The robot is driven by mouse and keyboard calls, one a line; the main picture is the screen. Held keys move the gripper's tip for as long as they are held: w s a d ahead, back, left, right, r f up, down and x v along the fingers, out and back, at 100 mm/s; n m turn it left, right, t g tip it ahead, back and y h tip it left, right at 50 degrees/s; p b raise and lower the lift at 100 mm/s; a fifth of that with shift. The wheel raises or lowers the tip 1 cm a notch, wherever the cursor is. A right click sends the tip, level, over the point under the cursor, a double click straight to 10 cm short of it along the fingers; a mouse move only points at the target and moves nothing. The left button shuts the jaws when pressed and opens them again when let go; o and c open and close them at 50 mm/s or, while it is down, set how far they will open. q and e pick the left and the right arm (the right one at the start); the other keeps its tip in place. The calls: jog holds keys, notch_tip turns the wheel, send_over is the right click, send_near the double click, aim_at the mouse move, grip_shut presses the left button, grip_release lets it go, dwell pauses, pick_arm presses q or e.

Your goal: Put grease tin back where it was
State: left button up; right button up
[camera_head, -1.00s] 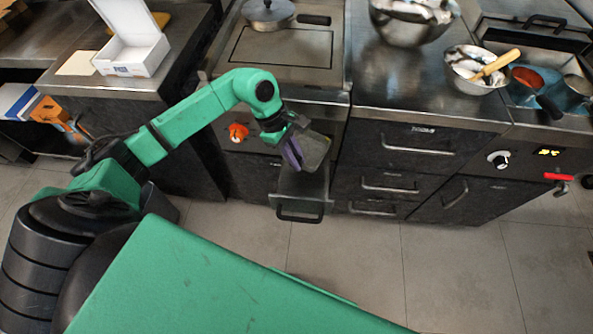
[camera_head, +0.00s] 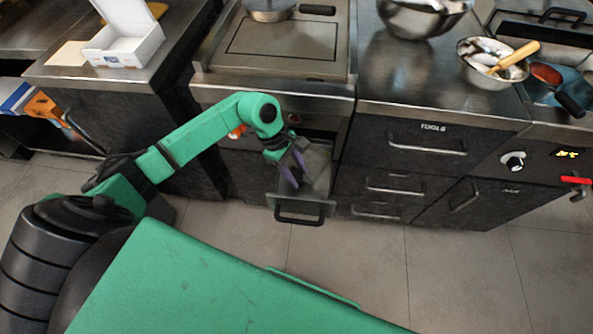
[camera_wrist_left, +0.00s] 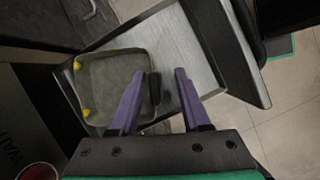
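The grease tin is a dark grey, shallow, square tin with two yellow spots and a short black handle. In the left wrist view the tin (camera_wrist_left: 112,82) lies over the left part of a pulled-out metal drawer (camera_wrist_left: 177,40). In the head view the tin (camera_head: 316,160) shows at the open drawer (camera_head: 300,213) under the griddle, partly behind my gripper. My left gripper (camera_head: 293,172) has purple fingers, spread apart; in the wrist view the gripper (camera_wrist_left: 160,74) has the handle between its fingers, close to the left one. Whether the tin fully rests on the drawer floor is unclear. My right gripper is out of view.
The griddle (camera_head: 285,48) is above the drawer. Closed drawers (camera_head: 428,140) stand to the right. Metal bowls (camera_head: 490,68) and an open white box (camera_head: 125,45) stand on the counters. The floor (camera_head: 370,255) in front is clear.

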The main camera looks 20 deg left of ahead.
pick_arm(q)
jog(key=shift+w+a+r, duration=0.15)
jog(key=shift+a+r, duration=0.05)
jog(key=shift+r, duration=0.15)
jog(key=b+v, duration=0.1)
jog(key=v, duration=1)
jog(key=shift+b, duration=0.3)
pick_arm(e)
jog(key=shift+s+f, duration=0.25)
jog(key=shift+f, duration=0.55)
pick_arm(q)
jog(key=shift+r, duration=0.1)
